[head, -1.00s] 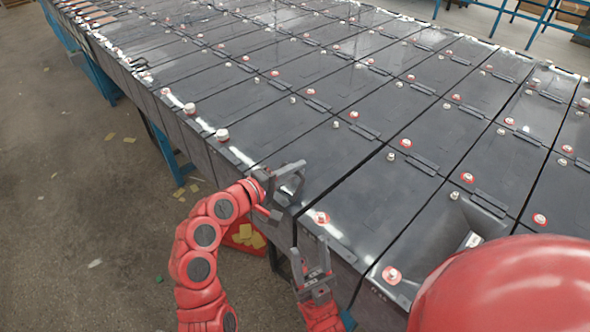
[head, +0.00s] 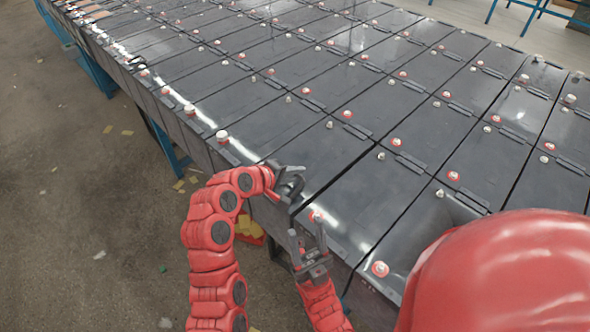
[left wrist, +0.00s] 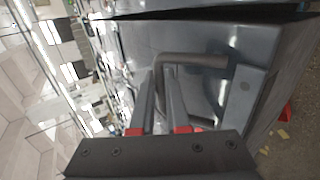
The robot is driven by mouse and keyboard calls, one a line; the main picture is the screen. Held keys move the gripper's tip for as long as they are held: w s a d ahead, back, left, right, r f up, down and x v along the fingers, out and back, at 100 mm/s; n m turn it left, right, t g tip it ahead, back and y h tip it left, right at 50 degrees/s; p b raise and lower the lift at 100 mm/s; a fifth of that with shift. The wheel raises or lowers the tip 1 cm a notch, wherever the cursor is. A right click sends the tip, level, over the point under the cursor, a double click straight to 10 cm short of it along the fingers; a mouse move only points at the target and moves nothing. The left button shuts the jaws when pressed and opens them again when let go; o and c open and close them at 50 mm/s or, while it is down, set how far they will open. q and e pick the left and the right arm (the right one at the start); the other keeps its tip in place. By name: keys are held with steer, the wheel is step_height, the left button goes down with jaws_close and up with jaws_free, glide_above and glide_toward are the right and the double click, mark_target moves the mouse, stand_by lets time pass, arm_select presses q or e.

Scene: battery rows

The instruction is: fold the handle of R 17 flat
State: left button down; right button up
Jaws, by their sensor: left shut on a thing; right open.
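My left gripper (head: 292,183) is at the near edge of the battery row. In the left wrist view its two fingers (left wrist: 160,98) are closed around one leg of a bent grey handle (left wrist: 200,61). The handle stands out from the grey battery face (left wrist: 200,35) rather than lying flat. No R 17 label is readable, so I cannot confirm this battery's number. My right gripper (head: 309,246) is open and empty, with fingers pointing up, lower and slightly right of the left one, beside the row's front side.
Dark batteries (head: 345,195) with red and white terminal caps fill the rack, packed close together. A red bin (head: 249,231) with yellow pieces is on the floor below the edge. The floor at left (head: 80,210) is mostly clear, with scattered scraps.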

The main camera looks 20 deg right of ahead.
arm_select(q)
steer(key=c, duration=0.9)
jaws_free()
steer(key=b+v, duration=0.2)
steer(key=v, duration=0.6)
steer(key=shift+a+b, duration=0.3)
steer(key=shift+b, duration=0.1)
steer(key=p+v, duration=0.6)
steer(key=v, duration=0.3)
steer(key=shift+s+d, duration=0.1)
steer(key=shift+d, duration=0.05)
